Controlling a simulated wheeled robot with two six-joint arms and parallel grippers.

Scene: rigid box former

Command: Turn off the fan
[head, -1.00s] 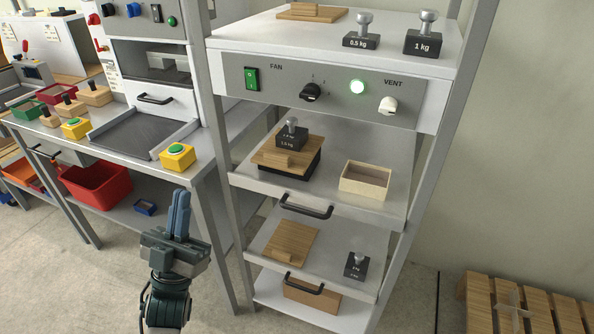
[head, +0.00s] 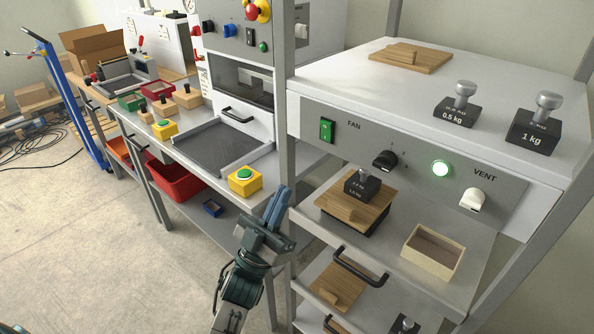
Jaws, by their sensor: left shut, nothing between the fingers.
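The fan panel (head: 311,117) is on the front of the shelf rack, marked FAN. It carries a green rocker switch (head: 327,130) at its left end and a black rotary knob (head: 385,160) right of the FAN label. A round lamp (head: 441,168) farther right glows green-white. A white knob (head: 473,199) sits under the VENT label. My left gripper (head: 282,197) is shut and empty, its blue fingers pointing up, below and left of the switch and apart from it in the picture. My right gripper is out of view.
A weight on a wooden board (head: 376,212) and an open wooden box (head: 432,253) stand on the shelf below the panel. Black weights (head: 535,132) stand on top. A yellow button box (head: 245,181) is on the bench left of my gripper.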

